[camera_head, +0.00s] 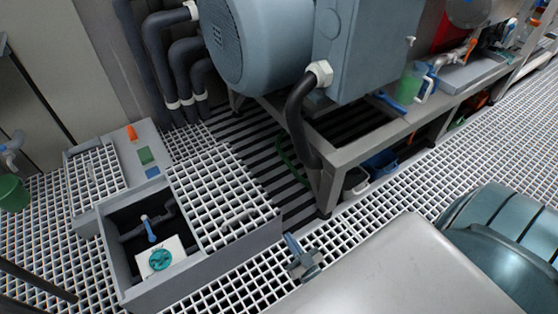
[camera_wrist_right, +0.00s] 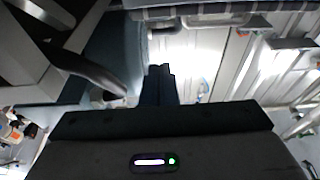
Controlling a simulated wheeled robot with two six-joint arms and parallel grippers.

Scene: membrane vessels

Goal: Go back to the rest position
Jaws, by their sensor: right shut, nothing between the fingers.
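My right gripper (camera_head: 301,258) is low in the middle of the head view, over the white floor grating, beside the front right corner of an open grey pit box. Its fingers are together and hold nothing. In the right wrist view, the dark closed fingers (camera_wrist_right: 160,84) stick up from the wide gripper body, with nothing between them. My left gripper is in neither view.
The grey pit box (camera_head: 190,270) holds a blue-handled valve (camera_head: 149,229) and a white block with a teal knob (camera_head: 160,259). A large blue-grey motor (camera_head: 265,45) stands behind, on a grey steel frame (camera_head: 375,150). A green bucket (camera_head: 13,193) is at the left edge.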

